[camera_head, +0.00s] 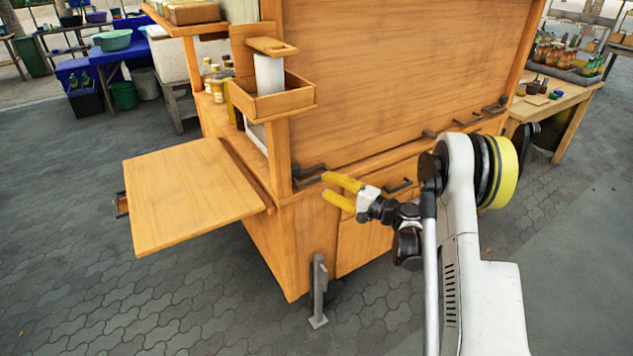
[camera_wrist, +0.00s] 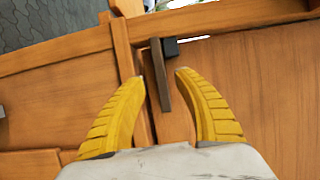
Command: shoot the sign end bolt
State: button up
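A dark bolt (camera_head: 312,178) with a bar-shaped handle sits at the near left corner of the wooden cart (camera_head: 400,80). In the wrist view, the bolt's grey-brown bar (camera_wrist: 160,78) stands between the two yellow fingertips, with a small black block (camera_wrist: 171,47) at its upper end. My gripper (camera_head: 326,187) is open beside this corner, its fingers pointing left; the wrist view shows the fingers (camera_wrist: 160,77) spread on both sides of the bar. I see clear gaps on both sides, but cannot tell the depth between fingertips and bar. No lettering marks which end is the sign end.
More dark bolts and handles (camera_head: 462,122) line the cart's ledge to the right. A wooden flap (camera_head: 180,195) sticks out left. A small open box (camera_head: 285,102) hangs on the corner post above. Paving at front left is clear.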

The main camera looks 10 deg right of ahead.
jog(key=v, duration=0.7)
jog(key=shift+a, duration=0.15)
jog(key=s+a+r+n+g+h, duration=0.5)
jog(key=s+a+r, duration=0.6)
jog(key=s+d+n+h, duration=0.1)
jog(key=s+n+h, duration=0.1)
jog(key=s, duration=0.9)
jog(key=s+d+n+g+h, duration=0.1)
jog(key=s+h, duration=0.3)
jog(key=s, duration=0.7)
jog(key=shift+d+r+n+h, duration=0.4)
jog(key=shift+d+n, duration=0.3)
jog(key=shift+n, duration=0.2)
jog(key=shift+f, duration=0.1)
